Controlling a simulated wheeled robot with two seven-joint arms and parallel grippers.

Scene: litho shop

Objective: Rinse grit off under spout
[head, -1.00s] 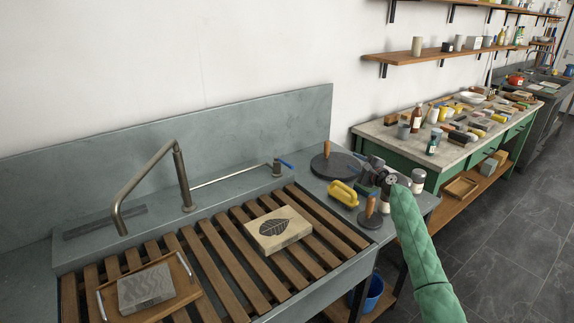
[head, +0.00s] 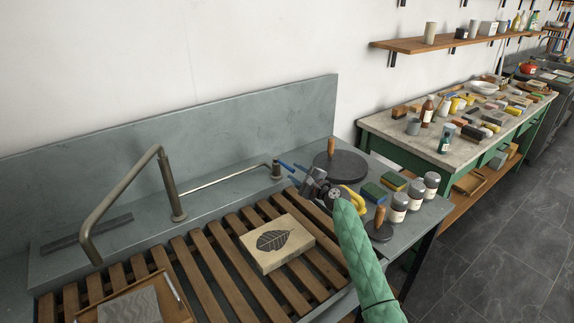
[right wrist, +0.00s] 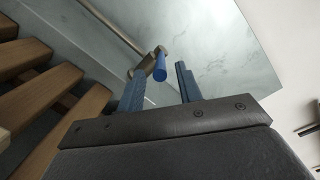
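The bent metal spout (head: 125,190) rises from the back of the grey sink and hangs over the wooden slats. A thin pipe joins it to a valve (head: 277,170) with a blue lever (right wrist: 160,68). My right gripper (head: 294,172) is open beside the valve; in the right wrist view its blue fingers (right wrist: 158,88) stand apart, with the lever end showing between and beyond them. I cannot tell whether they touch it. A pale block with a dark leaf print (head: 277,242) lies on the slats. A grey wavy-patterned block (head: 132,306) sits in a handled wooden tray (head: 178,310). My left gripper is out of view.
Right of the slats are a dark round disc with a wooden handle (head: 341,166), a yellow-handled item (head: 355,197) partly behind my gripper, sponge-like blocks (head: 375,192) and several jars (head: 399,207). A cluttered bench (head: 375,125) stands farther right.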

